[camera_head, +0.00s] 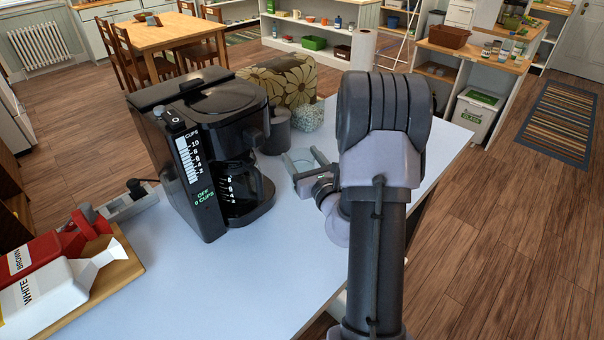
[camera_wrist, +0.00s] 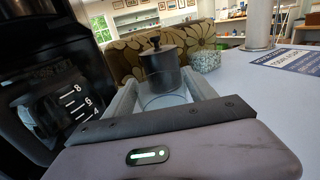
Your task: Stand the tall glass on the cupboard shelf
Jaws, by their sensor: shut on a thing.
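The tall glass (camera_wrist: 166,101) is clear and see-through, and it shows between the two fingers of my gripper (camera_wrist: 165,92) in the wrist view. In the head view the glass (camera_head: 301,158) is faint beside the coffee maker, with my gripper (camera_head: 306,166) shut around it from the right. It looks upright, low over the white worktop; I cannot tell whether its base touches the surface. Its lower part is hidden by my gripper in the wrist view. White open shelves (camera_head: 310,30) stand across the room; I cannot tell whether they are the cupboard.
A black coffee maker (camera_head: 205,140) stands close left of the glass. A dark lidded pot (camera_wrist: 159,68), a speckled bowl (camera_wrist: 205,60) and a flowered toaster cover (camera_head: 285,78) are just behind. Red and white cartons (camera_head: 50,285) lie at the lower left. The worktop's front middle (camera_head: 270,270) is clear.

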